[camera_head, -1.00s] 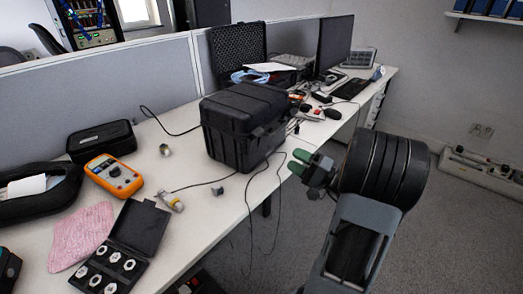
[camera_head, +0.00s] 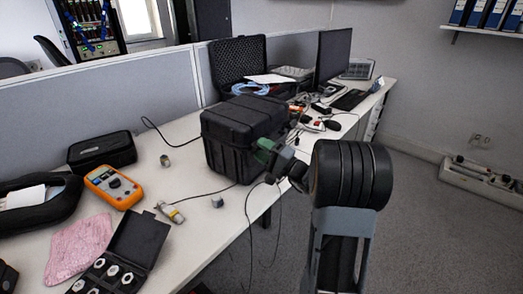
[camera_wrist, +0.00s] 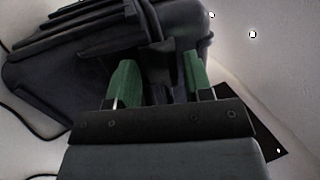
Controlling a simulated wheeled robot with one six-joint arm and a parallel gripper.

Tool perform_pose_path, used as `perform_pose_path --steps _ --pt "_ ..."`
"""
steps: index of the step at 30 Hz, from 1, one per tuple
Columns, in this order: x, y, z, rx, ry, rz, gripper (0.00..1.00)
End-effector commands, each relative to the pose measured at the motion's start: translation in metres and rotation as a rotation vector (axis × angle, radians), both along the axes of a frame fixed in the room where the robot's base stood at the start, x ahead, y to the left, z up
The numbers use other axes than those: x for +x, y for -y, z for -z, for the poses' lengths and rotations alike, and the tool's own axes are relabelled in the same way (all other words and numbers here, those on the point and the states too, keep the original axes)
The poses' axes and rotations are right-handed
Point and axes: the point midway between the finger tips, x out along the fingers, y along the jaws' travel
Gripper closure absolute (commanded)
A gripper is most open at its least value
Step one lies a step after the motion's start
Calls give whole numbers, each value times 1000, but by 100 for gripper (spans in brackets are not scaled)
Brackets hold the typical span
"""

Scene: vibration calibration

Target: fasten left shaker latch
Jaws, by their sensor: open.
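A closed black case (camera_head: 238,118) stands on the white desk in the head view. It also fills the upper left of the wrist view (camera_wrist: 60,60). My gripper (camera_head: 266,149), with green fingers, is at the right front side of the case. In the wrist view my gripper (camera_wrist: 160,66) is open, its two green fingers apart. A dark latch-like part (camera_wrist: 160,40) of the case lies between and just beyond the fingertips. I cannot tell whether the fingers touch it, or whether this latch is closed. The case's other latches are hidden or too small to make out.
The white desk (camera_head: 190,190) holds an orange multimeter (camera_head: 113,187), a pink cloth (camera_head: 78,248), an open black box of fittings (camera_head: 140,237) and loose cables. An open foam-lined case (camera_head: 238,62) and a monitor (camera_head: 332,63) stand behind.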

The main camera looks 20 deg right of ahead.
Motion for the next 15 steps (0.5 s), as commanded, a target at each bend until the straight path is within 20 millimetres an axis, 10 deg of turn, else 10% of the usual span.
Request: perform_pose_path --steps 10,15 --pt "2 -2 -1 -1 -1 0 53" --pt "2 -1 0 0 0 0 70"
